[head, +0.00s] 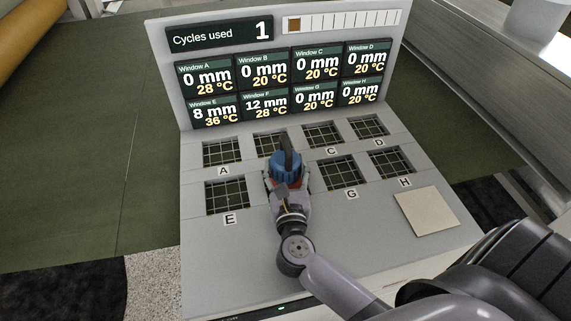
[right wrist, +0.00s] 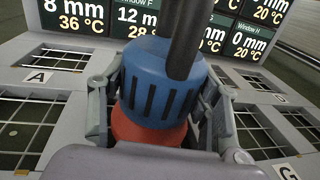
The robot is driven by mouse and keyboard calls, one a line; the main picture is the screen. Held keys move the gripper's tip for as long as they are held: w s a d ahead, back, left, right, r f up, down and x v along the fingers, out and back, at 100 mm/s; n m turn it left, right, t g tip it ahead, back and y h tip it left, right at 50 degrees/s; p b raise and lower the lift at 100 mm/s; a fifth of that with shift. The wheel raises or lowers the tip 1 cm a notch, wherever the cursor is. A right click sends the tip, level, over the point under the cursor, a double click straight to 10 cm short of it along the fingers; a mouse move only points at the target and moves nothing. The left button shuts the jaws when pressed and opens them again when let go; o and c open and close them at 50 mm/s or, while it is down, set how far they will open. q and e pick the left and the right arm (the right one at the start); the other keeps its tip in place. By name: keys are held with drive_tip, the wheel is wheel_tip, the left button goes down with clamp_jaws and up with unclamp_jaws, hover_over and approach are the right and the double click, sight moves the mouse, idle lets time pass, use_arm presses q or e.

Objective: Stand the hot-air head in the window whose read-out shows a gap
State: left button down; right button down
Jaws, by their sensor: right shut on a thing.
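The hot-air head (head: 284,168) is a blue ribbed body with a dark stem on top; its red lower part shows in the right wrist view (right wrist: 150,128). My right gripper (head: 287,182) is shut on it, a finger on each side. In the head view they cover window F and its label; I cannot tell whether the head touches the panel. The read-out for window F (head: 265,103) shows 12 mm, 28 °C. The read-out for window E (head: 210,112) shows 8 mm, 36 °C. The other windows read 0 mm. Window E (head: 227,197) is an empty gridded opening. My left gripper is not in view.
Window B (head: 270,146) is partly hidden behind the head. Windows A (head: 221,153), C (head: 323,134), D (head: 369,127), G (head: 339,173) and H (head: 391,162) are empty. A beige square pad (head: 427,211) lies at the front right. The counter (head: 219,35) reads Cycles used 1.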

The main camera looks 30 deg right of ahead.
drive_tip(key=shift+r, duration=0.15)
drive_tip(key=c, duration=1)
unclamp_jaws()
drive_tip(key=shift+f, duration=0.3)
drive_tip(key=o, duration=0.5)
drive_tip(key=shift+r, duration=0.1)
drive_tip(key=shift+r, duration=0.2)
drive_tip(key=b+v, duration=0.4)
drive_tip(key=v, duration=0.7)
drive_tip(key=shift+s+a+f, duration=0.15)
drive_tip(key=shift+s+f, duration=0.05)
drive_tip(key=shift+s, duration=0.1)
drive_tip(key=shift+s+a+r, duration=0.1)
drive_tip(key=shift+s+r, duration=0.05)
drive_tip(key=shift+s, duration=0.1)
